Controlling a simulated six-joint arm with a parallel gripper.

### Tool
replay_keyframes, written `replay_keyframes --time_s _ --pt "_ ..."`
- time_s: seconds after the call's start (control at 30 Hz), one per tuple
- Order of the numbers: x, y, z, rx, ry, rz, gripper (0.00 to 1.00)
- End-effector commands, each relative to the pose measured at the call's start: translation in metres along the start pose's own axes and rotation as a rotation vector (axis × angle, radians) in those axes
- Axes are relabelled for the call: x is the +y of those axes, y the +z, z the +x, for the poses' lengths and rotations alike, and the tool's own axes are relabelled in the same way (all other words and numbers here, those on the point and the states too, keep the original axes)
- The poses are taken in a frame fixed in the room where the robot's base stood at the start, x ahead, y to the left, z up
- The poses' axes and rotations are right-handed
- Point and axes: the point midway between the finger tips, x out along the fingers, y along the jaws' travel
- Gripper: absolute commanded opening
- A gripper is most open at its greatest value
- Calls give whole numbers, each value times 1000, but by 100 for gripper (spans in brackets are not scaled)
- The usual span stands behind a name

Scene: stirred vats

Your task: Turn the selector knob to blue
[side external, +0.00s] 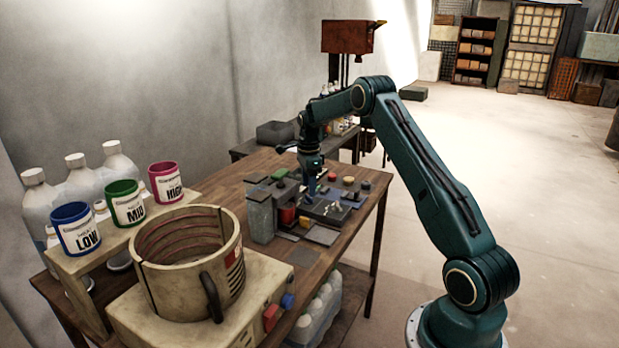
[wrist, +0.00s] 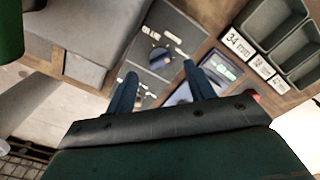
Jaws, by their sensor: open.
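In the wrist view, a small dark round knob (wrist: 160,56) with a bluish mark sits on a dark panel (wrist: 178,28) with small lettering. Which setting it points to is too small to read. My gripper (wrist: 159,70) is open, with its two blue fingers apart and nothing between them. The knob shows between and just beyond the fingertips; I cannot tell whether they touch it. In the side view, my gripper (side external: 312,190) points down over the cluttered panel area on the wooden table (side external: 225,180), and the knob cannot be made out there.
In the wrist view, grey bins (wrist: 272,22) with numbered labels lie to the right and a grey block (wrist: 90,30) to the left. In the side view, a large cream vat (side external: 190,275) and colored cans (side external: 125,203) stand at the front left.

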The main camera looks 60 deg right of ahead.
Motion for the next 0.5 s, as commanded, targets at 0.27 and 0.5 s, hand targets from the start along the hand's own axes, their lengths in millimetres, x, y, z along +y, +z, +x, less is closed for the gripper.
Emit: replay_keyframes --time_s 0.27,0.5 --pt "0 0 28 0 1 0 54" --pt "0 0 33 0 -1 0 54"
